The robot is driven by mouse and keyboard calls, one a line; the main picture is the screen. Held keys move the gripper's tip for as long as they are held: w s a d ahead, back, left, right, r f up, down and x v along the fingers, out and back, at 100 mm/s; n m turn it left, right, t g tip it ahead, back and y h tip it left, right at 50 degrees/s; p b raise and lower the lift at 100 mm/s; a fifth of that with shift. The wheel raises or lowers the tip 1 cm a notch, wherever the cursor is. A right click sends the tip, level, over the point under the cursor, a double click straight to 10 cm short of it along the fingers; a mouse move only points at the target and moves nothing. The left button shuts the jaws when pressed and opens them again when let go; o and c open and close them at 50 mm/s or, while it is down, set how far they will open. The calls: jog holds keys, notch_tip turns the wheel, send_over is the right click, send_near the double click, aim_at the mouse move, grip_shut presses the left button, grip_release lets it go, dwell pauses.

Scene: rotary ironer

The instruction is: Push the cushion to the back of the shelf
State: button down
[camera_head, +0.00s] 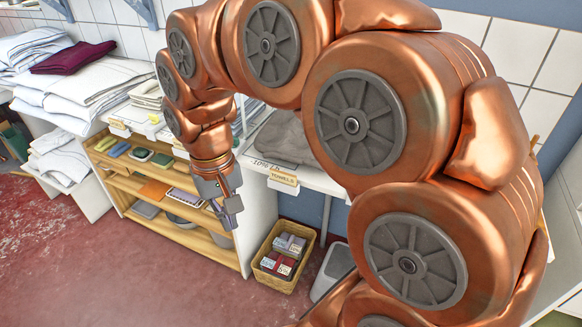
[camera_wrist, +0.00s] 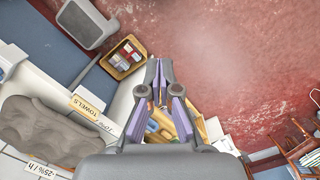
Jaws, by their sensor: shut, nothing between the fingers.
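The wooden shelf unit (camera_head: 172,178) stands under the counter left of my gripper, with several flat items on its levels. An orange flat pad (camera_head: 155,189) lies on the middle level and may be the cushion, but I cannot tell for certain. My gripper (camera_head: 231,218) points down in front of the shelf's right end, apart from the items. In the wrist view my gripper (camera_wrist: 158,80) has its purple fingers together and empty. Part of the shelf (camera_wrist: 206,130) shows behind the fingers there; they hide much of it.
A wicker basket (camera_head: 284,258) of small boxes stands on the floor right of the shelf, beside a grey bin (camera_head: 333,268). Grey towels (camera_head: 284,134) lie on the counter above. Folded linens (camera_head: 85,85) are stacked at left. The red floor (camera_head: 130,280) in front is clear.

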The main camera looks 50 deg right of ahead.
jog(key=w+d+f+m+b, duration=0.1)
jog(key=w+d+m, duration=0.25)
jog(key=d, duration=0.65)
jog(key=w+d+m+t+b, duration=0.1)
jog(key=w+d+m, duration=0.25)
jog(key=d, duration=0.55)
jog(key=w+d+f+m+b, duration=0.15)
jog(key=d+m, duration=0.35)
jog(key=d, duration=0.5)
jog(key=shift+w+a+f+p, duration=0.15)
jog(key=shift+f+p, duration=0.25)
jog(key=shift+f, duration=1.7)
jog(key=shift+w+a+f+p, duration=0.15)
jog(key=shift+f+p, duration=0.25)
jog(key=shift+f, duration=1.7)
